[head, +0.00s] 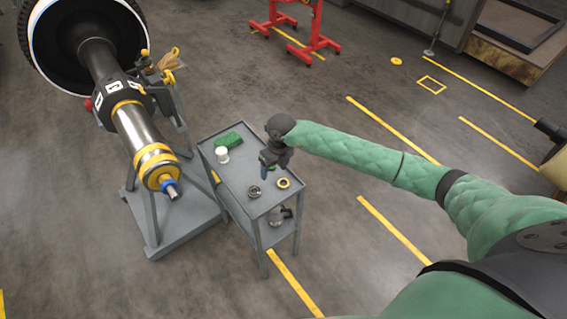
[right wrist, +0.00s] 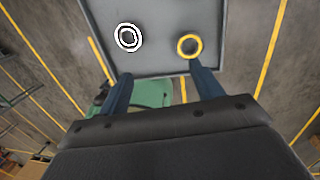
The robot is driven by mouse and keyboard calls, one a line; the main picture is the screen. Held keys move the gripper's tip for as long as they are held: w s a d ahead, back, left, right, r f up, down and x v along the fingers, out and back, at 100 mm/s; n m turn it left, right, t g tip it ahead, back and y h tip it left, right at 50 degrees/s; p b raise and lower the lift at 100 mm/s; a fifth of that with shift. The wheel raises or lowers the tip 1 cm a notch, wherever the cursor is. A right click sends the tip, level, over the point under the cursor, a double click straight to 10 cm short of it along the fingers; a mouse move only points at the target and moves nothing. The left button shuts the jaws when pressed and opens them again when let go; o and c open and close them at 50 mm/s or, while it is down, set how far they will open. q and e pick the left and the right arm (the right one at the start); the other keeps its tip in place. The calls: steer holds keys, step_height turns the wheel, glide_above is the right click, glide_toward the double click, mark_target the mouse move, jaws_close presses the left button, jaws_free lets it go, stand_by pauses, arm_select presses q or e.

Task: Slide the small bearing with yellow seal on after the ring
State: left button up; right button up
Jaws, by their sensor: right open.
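The small bearing with the yellow seal (head: 279,184) lies flat on the top of the grey cart. It also shows in the right wrist view (right wrist: 180,44), just beyond the right fingertip. The rotor shaft (head: 136,130) slants down from the upper left, with yellow-edged rings (head: 152,158) near its end and a blue band (head: 168,186) around the narrow tip. I cannot tell which of these is the ring. My right gripper (head: 265,166) is over the cart, short of the bearing; its fingers (right wrist: 162,84) are apart with nothing between them. My left gripper is not in view.
A white cup-like item (head: 222,156) and a green block (head: 229,139) are at the cart's far end. The grey cart (head: 235,178) stands close to the rotor's grey stand (head: 185,222). Floor right of the cart is clear.

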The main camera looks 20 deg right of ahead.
steer(key=w+d+h, duration=0.1)
steer(key=d, duration=0.2)
steer(key=b, duration=0.2)
glide_above(284, 185)
steer(key=shift+h, duration=0.3)
step_height(284, 185, down, 6)
steer(key=shift+w+r, duration=0.15)
steer(key=shift+r, duration=0.1)
step_height(284, 185, down, 4)
steer(key=b, duration=0.3)
steer(key=shift+r, duration=0.15)
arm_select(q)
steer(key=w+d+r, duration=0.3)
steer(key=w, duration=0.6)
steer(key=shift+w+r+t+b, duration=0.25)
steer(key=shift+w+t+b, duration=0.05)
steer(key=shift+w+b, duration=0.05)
arm_select(e)
steer(key=shift+f, duration=0.3)
steer(key=shift+c, duration=0.3)
steer(key=c, duration=0.8)
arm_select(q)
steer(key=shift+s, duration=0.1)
